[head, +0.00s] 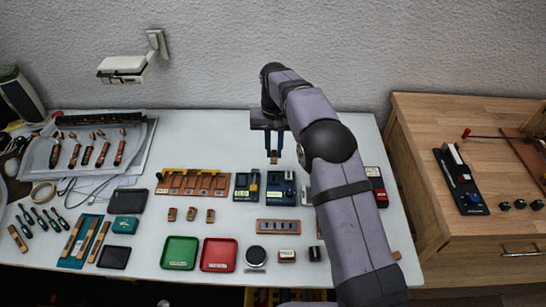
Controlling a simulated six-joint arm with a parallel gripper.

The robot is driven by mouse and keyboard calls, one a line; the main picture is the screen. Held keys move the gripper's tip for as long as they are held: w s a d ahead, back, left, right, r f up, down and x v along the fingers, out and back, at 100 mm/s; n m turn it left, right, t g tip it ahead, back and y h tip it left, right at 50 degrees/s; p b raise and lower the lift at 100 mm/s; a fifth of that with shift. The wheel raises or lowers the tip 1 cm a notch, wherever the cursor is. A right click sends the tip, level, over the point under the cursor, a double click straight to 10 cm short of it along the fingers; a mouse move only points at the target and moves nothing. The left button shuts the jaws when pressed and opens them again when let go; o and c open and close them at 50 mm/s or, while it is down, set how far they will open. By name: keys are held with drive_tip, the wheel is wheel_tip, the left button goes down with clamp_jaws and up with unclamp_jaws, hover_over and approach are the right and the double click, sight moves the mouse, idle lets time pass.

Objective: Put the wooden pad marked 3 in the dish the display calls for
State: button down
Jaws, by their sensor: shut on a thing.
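My gripper (274,153) is shut on a small wooden piece (274,159) above the blue device at the back middle of the table. No mark on it is legible. Three small wooden pads (191,214) stand in a row left of the middle; their marks are too small to read. A green dish (180,253) and a red dish (219,254) sit side by side at the front. A black dish (114,257) lies further left. A device with a small lit display (245,188) stands below and left of my gripper; its reading is not legible.
A blue device (281,190) stands right of the display. A wooden rack (194,183) is behind the loose pads. A wooden strip (278,226) and a round black-topped item (256,256) lie in front. My arm covers part of the table's right side.

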drive_tip(key=s+a+r+n+p, duration=0.1)
drive_tip(key=s+a+r, duration=0.15)
drive_tip(key=a, duration=0.35)
drive_tip(key=s+a+r+n+p, duration=0.1)
drive_tip(key=a+r+p, duration=0.1)
drive_tip(key=a+r, duration=0.25)
drive_tip(key=m+p, duration=0.2)
drive_tip(key=p, duration=0.2)
hover_over(219, 254)
wheel_tip(219, 254, down, 9)
drive_tip(key=shift+f+p, duration=1.1)
drive_tip(key=shift+f, duration=3.85)
